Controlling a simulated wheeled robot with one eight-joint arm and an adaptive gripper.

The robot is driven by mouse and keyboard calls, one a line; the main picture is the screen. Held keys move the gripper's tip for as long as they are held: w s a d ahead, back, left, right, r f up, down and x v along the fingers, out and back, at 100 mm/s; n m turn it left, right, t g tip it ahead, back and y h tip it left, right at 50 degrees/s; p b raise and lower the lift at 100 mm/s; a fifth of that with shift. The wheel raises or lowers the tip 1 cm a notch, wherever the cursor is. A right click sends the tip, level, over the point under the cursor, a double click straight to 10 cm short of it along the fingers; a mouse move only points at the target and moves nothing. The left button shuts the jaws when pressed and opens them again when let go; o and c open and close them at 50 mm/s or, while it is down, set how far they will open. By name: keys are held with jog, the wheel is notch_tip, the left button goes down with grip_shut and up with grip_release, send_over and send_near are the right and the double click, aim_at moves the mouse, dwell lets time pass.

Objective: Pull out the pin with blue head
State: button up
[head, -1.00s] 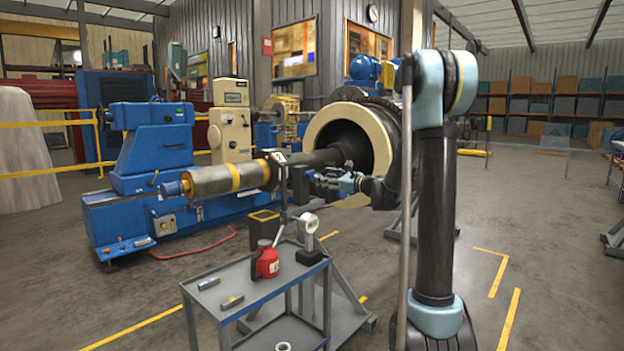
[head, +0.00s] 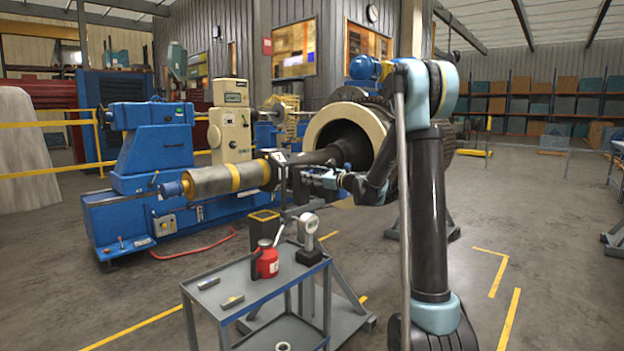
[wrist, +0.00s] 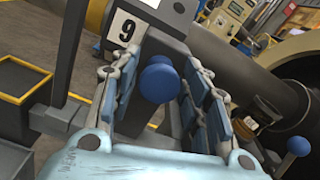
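A blue ball-shaped pin head (wrist: 158,83) sits between the two fingers of my gripper (wrist: 160,92) in the wrist view. The fingers stand open on either side of it, with gaps visible, so they do not appear to clamp it. A second blue ball head (wrist: 299,146) shows at the lower right, outside the fingers. In the head view my gripper (head: 310,178) is beside the stand under the shaft, and the pin head there is too small to tell.
The rotor shaft (head: 325,156) runs from the cream ring (head: 318,125) to the blue machine (head: 150,150). A grey cart (head: 225,292) in front holds a red can (head: 266,262) and a gauge (head: 309,237). A yellow-edged black box (wrist: 22,78) is left of my gripper.

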grip_shut()
jog(key=shift+v, duration=1.8)
jog(key=o, duration=0.5)
grip_release()
jog(key=shift+o, duration=0.2)
jog(key=shift+d, duration=0.1)
jog(key=v, duration=1.1)
jog(key=shift+s+d, duration=0.3)
